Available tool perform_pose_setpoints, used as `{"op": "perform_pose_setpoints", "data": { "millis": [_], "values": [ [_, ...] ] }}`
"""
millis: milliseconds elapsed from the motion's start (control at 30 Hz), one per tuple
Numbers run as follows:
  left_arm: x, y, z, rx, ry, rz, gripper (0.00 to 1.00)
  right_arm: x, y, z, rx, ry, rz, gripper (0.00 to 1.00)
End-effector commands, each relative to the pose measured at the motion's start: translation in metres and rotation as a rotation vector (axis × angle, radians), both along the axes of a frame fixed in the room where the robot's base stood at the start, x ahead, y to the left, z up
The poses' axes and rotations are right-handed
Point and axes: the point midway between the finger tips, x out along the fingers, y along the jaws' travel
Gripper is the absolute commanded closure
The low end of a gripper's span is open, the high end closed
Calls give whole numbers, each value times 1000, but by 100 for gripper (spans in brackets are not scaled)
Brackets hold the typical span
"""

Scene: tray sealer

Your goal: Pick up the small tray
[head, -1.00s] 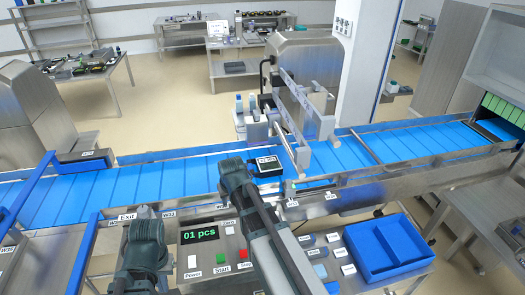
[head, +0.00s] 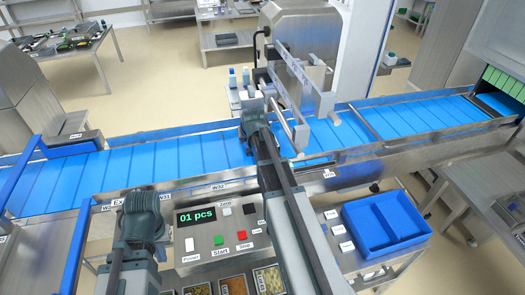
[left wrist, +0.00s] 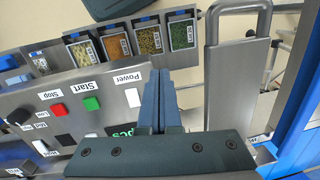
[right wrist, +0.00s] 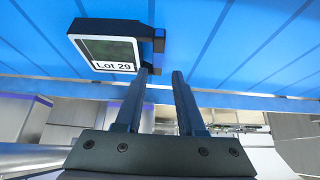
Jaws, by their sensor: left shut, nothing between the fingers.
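The small tray (right wrist: 105,47) is black with a grey-green inside and a "Lot 29" label. It sits on the blue conveyor belt (head: 180,160) and has a bracket-like handle (right wrist: 158,42) on one side. In the head view my right wrist hides it. My right gripper (right wrist: 159,72) is open and empty, its fingertips close to the handle; I cannot tell if they touch it. My left gripper (left wrist: 159,72) is shut and empty above the front control panel (left wrist: 60,120), away from the tray.
A metal frame with arms (head: 295,105) stands over the belt just right of my right gripper. A blue two-compartment tray (head: 388,225) lies at the front right. Several food bins (head: 232,286) line the front edge. A blue guard frame (head: 75,215) stands at the left.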

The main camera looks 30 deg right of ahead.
Motion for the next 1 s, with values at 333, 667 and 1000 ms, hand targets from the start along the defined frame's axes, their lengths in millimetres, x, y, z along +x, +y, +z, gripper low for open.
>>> {"op": "perform_pose_setpoints", "data": {
  "millis": [333, 667, 1000],
  "values": [
    [0, 0, -31, 0, 0, 2, 100, 19, -5, -31, 0, 0, 0, 62],
    [0, 0, -51, 0, 0, 2, 100, 33, -11, -51, 0, 0, 0, 62],
    [0, 0, -73, 0, 0, 2, 100, 49, -16, -73, 0, 0, 0, 62]
  ]
}}
